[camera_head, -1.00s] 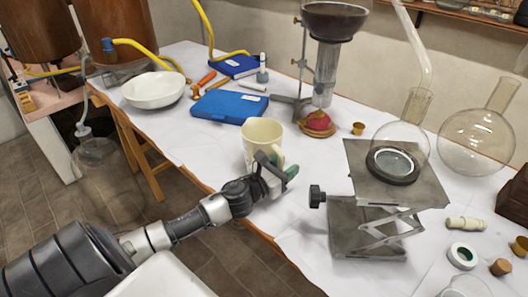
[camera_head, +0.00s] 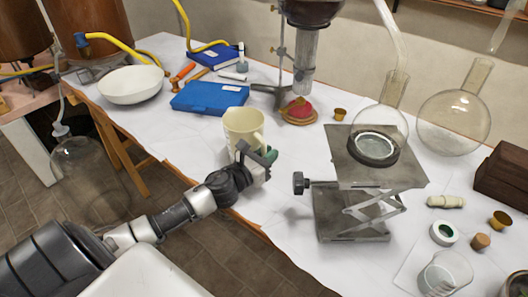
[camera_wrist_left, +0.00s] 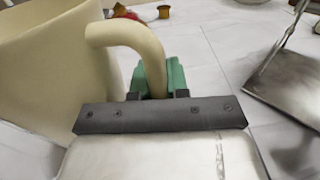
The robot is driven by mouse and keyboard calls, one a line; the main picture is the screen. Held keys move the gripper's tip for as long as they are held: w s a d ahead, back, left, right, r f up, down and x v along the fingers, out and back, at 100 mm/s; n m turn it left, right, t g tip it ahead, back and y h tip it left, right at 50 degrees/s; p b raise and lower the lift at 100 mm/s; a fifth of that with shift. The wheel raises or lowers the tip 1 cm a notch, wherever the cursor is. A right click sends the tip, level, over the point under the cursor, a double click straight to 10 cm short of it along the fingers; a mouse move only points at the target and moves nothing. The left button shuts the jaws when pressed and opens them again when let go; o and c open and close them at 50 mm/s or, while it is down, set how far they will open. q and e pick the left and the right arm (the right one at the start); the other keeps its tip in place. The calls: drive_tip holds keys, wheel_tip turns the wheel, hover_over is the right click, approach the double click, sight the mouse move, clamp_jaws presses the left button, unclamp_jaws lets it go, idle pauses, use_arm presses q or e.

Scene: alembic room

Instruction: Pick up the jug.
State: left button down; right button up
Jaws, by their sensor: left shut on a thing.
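The cream jug (camera_head: 241,127) stands near the front edge of the white-covered table in the head view. Its handle faces my left gripper (camera_head: 264,158). In the left wrist view the jug (camera_wrist_left: 50,62) fills the left side. There my left gripper (camera_wrist_left: 162,92), with green finger pads, is shut on the lower part of the curved handle. The jug looks upright; whether its base touches the table is hidden. My right gripper is not in view.
A metal lab jack (camera_head: 365,190) holding a round flask (camera_head: 380,125) stands to the right of the jug. A blue case (camera_head: 207,97) lies behind the jug, and a white bowl (camera_head: 131,84) is further left. The table is bare between jug and jack.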

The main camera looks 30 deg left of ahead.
use_arm(q)
wheel_tip(320, 180, up, 10)
drive_tip(key=p, duration=0.2)
drive_tip(key=shift+f+p, duration=0.15)
drive_tip(key=shift+p, duration=0.25)
idle(1.7)
